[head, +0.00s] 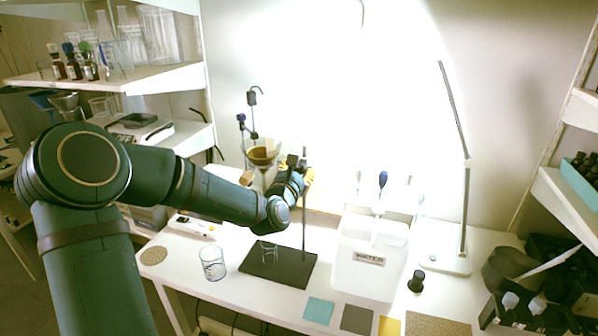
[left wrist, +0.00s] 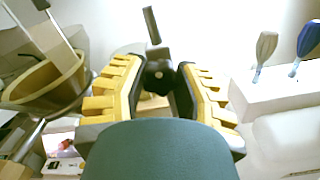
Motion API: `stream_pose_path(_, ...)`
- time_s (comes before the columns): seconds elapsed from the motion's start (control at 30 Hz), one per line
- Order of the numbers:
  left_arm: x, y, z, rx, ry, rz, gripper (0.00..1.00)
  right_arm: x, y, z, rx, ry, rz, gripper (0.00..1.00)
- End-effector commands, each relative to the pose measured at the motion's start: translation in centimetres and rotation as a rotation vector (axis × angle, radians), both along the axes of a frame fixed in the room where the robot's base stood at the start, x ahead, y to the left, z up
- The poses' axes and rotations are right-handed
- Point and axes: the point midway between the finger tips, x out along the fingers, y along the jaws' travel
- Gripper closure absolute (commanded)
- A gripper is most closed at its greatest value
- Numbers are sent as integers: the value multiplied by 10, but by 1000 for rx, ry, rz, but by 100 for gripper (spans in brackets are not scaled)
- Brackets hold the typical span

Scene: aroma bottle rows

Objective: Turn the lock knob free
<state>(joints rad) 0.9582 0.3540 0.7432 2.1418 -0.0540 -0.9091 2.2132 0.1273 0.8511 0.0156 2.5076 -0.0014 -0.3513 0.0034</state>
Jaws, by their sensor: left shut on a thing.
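A black stand base (head: 297,276) lies on the white table, with a thin upright rod (head: 304,228) rising from it. My left gripper (head: 303,174) is up at the rod, right of a funnel with brown contents (head: 262,153). In the left wrist view the yellow-padded fingers of my left gripper (left wrist: 156,92) stand on both sides of the dark lock knob and clamp (left wrist: 159,74), shut on the knob. The top of the rod (left wrist: 151,25) sticks up behind it. The funnel (left wrist: 45,82) is at the left there. My right gripper is not in view.
A white container marked WATER (head: 368,278) stands to the right. A lamp (head: 464,200) is further right. Coloured squares lie along the front edge.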

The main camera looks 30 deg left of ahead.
Motion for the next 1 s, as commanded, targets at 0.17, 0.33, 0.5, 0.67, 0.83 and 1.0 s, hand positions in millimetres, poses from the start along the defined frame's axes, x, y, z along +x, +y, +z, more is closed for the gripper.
stream_pose_path(0.17, 1, 0, 3, -55, -21, 1, 100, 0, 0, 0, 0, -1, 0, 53)
stream_pose_path(0.33, 1, 0, 3, -78, -27, 1, 100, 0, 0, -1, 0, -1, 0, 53)
stream_pose_path(0.5, 1, 0, 3, -84, -27, 1, 100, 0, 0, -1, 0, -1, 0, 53)
stream_pose_path(0.67, 1, 0, 2, -84, -24, 2, 100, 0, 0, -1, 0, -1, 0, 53)
stream_pose_path(0.83, 0, 0, 1, -84, -22, 1, 100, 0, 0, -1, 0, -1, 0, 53)
stream_pose_path(1.0, 0, 0, 0, -84, -21, 2, 100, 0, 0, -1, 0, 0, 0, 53)
